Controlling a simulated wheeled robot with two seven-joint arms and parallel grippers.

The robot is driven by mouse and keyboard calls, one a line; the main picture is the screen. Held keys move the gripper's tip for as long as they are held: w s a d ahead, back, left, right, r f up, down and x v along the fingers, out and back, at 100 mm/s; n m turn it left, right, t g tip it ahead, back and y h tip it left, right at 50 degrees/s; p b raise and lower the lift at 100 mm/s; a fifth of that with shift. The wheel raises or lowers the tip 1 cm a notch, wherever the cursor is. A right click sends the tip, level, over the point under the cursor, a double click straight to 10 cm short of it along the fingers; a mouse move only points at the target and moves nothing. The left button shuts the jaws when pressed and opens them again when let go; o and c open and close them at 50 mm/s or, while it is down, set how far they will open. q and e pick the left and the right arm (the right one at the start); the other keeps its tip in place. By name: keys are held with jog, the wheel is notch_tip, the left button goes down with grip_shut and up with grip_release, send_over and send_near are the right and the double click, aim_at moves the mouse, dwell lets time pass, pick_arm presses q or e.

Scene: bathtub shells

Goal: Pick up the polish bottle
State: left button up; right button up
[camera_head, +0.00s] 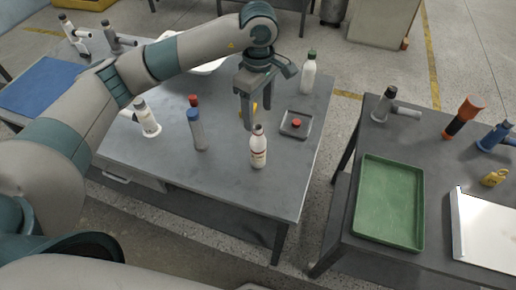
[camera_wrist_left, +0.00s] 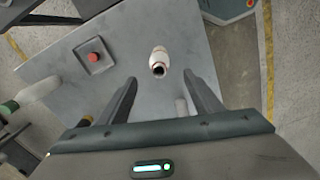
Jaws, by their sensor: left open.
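A white bottle with red markings and a dark cap (camera_head: 258,150), which looks like the polish bottle, stands upright near the front right of the grey table (camera_head: 226,158). My left gripper (camera_head: 246,112) hangs above the table, just behind and left of the bottle's top, open and empty. In the left wrist view, the bottle (camera_wrist_left: 160,60) shows beyond and between the two open fingertips (camera_wrist_left: 160,80), apart from them. A second white bottle with a green cap (camera_head: 308,74) stands at the table's back right. My right gripper is not in view.
A square grey tray with a red button (camera_head: 296,125) lies right of the bottle. A blue cylinder (camera_head: 197,130), a red-topped item (camera_head: 193,101) and a white tube (camera_head: 147,118) stand to the left. A second table with a green tray (camera_head: 390,202) is across a gap.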

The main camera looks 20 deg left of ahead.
aim_at(258, 137)
pick_arm(q)
jog(key=shift+f+p, duration=1.2)
jog(key=shift+f, duration=1.95)
jog(key=shift+f+p, duration=0.25)
jog(key=shift+p, duration=0.25)
jog(key=shift+f+p, duration=0.65)
jog(key=shift+p, duration=0.1)
notch_tip(258, 137, down, 2)
jog(key=shift+w+p, duration=0.1)
jog(key=shift+p, duration=0.55)
jog(key=shift+f, duration=0.7)
